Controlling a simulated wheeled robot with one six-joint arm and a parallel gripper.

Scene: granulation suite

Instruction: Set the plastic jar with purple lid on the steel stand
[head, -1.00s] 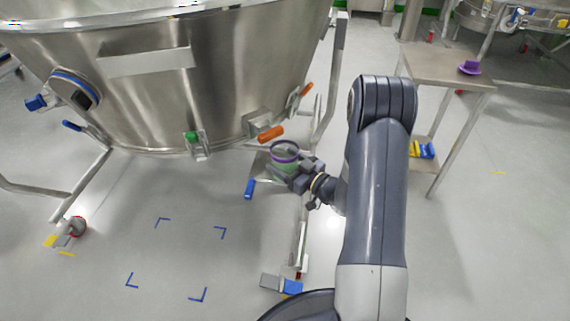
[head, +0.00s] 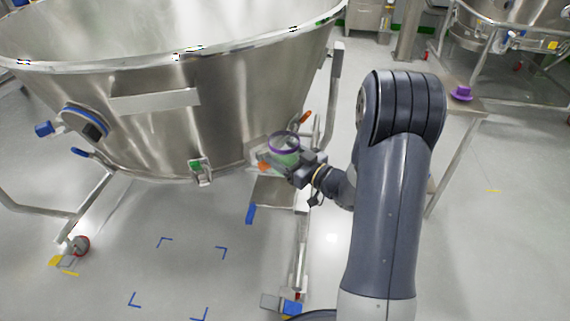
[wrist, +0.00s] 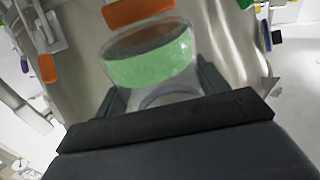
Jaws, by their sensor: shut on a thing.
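A clear plastic jar with green contents and a purple ring at its top (head: 286,158) is in my gripper (head: 296,172), in front of the big steel vessel. In the wrist view the jar (wrist: 150,66) sits between the two dark fingers of my gripper (wrist: 162,92), which are shut on it. A small flat steel plate (head: 272,192) shows below the jar, apart from it, by the vessel's frame; I cannot tell whether it is the steel stand. A steel table (head: 478,106) stands at the right, partly hidden by my arm.
The steel vessel (head: 150,125) fills the left. An orange handle (head: 305,118) is close behind the jar; an orange handle also shows in the wrist view (wrist: 137,12). A purple item (head: 462,93) rests on the table. The floor inside the blue corner marks (head: 180,275) is clear.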

